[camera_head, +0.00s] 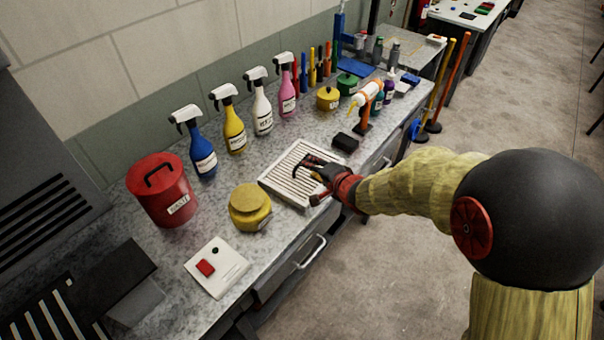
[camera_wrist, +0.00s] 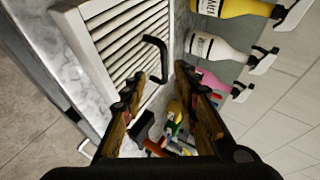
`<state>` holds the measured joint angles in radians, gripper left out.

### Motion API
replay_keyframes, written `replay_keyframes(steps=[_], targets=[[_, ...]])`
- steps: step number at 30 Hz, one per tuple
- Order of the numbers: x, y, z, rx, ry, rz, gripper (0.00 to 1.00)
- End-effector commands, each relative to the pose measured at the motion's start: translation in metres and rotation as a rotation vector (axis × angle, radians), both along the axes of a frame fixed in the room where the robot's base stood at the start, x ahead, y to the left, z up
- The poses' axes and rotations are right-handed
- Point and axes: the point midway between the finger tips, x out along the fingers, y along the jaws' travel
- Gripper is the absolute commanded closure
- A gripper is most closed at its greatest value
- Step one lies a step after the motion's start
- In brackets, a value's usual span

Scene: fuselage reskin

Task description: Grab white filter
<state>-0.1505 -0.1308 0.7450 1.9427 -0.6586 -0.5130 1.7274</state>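The white filter (camera_head: 288,178) is a flat slatted panel with a pale frame, lying on the grey counter. It also shows in the wrist view (camera_wrist: 112,22), with a black U-shaped handle (camera_wrist: 163,58) standing up from it. My gripper (camera_head: 312,172) is over the right part of the filter. In the wrist view my gripper (camera_wrist: 158,84) is open, its two fingers well apart. The handle appears between and just beyond the fingertips; I cannot tell whether they touch. In the head view my gripper partly hides the handle and filter.
A yellow jar (camera_head: 250,207) and red canister (camera_head: 161,192) stand left of the filter. Several spray bottles (camera_head: 235,122) line the wall. A small black block (camera_head: 345,142) lies close behind the filter. A drawer handle (camera_head: 308,252) projects at the counter's front.

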Motion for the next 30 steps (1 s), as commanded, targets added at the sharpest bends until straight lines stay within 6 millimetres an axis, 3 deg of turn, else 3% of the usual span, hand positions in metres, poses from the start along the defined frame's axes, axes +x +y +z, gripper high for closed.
replay_keyframes(steps=[14,22,30], targets=[[0.045,0.024,-0.024,-0.002,0.0,-0.001,0.7],[0.047,0.025,-0.023,-0.002,-0.001,-0.001,0.7],[0.047,0.024,-0.023,-0.003,0.0,-0.002,0.86]])
